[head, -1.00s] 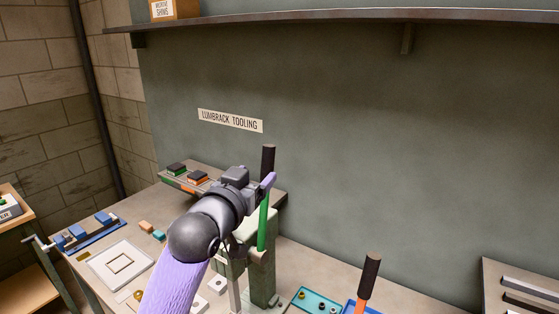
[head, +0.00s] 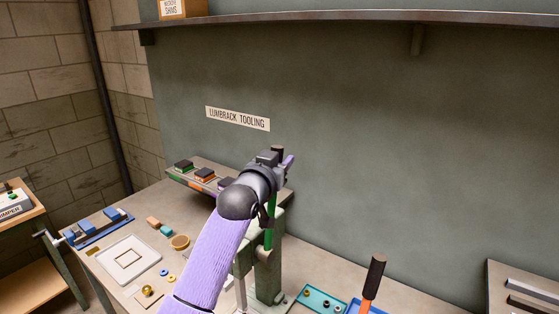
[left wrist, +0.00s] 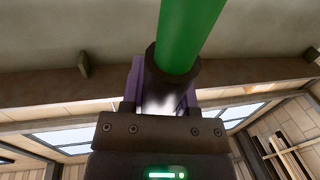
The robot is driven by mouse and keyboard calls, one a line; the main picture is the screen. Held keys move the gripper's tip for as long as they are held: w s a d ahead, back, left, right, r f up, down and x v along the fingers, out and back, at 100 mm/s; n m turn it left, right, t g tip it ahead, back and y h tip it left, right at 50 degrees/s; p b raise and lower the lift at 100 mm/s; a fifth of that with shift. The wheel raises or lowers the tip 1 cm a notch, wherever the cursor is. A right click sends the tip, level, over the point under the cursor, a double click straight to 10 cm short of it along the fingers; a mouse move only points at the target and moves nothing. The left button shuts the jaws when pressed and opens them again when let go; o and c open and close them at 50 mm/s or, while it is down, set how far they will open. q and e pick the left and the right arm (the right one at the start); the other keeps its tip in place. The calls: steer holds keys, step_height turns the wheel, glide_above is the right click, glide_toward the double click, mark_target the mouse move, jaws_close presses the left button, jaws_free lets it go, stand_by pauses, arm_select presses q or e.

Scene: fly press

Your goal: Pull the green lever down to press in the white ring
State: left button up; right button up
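The green lever (head: 269,231) stands roughly upright on the green press (head: 267,285). Its black grip (head: 277,153) is at the top, partly behind my left gripper (head: 286,162). In the left wrist view the lever's green rod (left wrist: 190,35) runs up out of the picture. The black grip (left wrist: 172,70) lies between or just in front of the purple fingers of my left gripper (left wrist: 162,85). I cannot tell whether the fingers clamp it. I cannot make out the white ring; my left arm covers part of the press. My right gripper is not in view.
Left lie a white frame (head: 127,238) and small loose parts. A shelf (head: 340,22) spans the wall above.

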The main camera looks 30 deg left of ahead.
arm_select(q)
jaws_close()
stand_by(1.0)
